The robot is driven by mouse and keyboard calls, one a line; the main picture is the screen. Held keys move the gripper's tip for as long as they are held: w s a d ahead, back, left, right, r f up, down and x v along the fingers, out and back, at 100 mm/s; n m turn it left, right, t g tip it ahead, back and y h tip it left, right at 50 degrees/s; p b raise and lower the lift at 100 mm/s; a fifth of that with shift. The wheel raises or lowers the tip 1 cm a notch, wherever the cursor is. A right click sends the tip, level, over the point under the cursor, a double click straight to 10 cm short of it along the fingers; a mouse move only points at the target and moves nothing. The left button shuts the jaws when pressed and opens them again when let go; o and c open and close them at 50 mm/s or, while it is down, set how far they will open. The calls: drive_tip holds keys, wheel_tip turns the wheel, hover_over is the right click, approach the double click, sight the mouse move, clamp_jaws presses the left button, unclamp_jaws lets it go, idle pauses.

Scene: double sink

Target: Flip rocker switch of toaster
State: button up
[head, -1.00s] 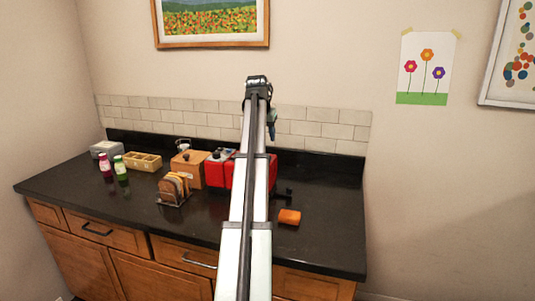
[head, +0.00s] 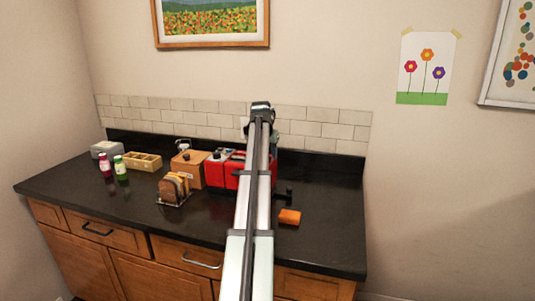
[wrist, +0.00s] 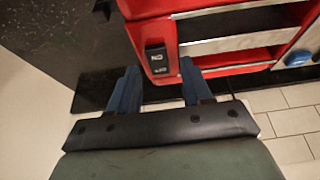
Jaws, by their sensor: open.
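The red toaster (head: 223,171) stands at the back of the counter in the head view, partly hidden behind my arm. In the wrist view, its red body (wrist: 145,30) fills the upper part, with a black rocker switch (wrist: 156,58) that bears white marks. My gripper (wrist: 156,75) is open, its two blue fingers on either side of the switch in the picture and nothing between them. I cannot tell whether the fingertips touch the toaster. The fingers are hidden in the head view.
A toast rack with bread (head: 174,188) and a wooden box (head: 187,168) stand left of the toaster. An orange block (head: 290,217) lies on the dark counter (head: 325,225) at right, where much is clear. A blue knob (wrist: 298,58) sits at the right in the wrist view.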

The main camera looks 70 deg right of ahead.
drive_tip(key=shift+c, duration=0.3)
clamp_jaws()
drive_tip(key=shift+d+y, duration=0.4)
drive_tip(key=shift+y, duration=0.1)
drive_tip(key=shift+d+y, duration=0.1)
drive_tip(key=shift+y, duration=0.8)
drive_tip(key=shift+o, duration=0.3)
unclamp_jaws()
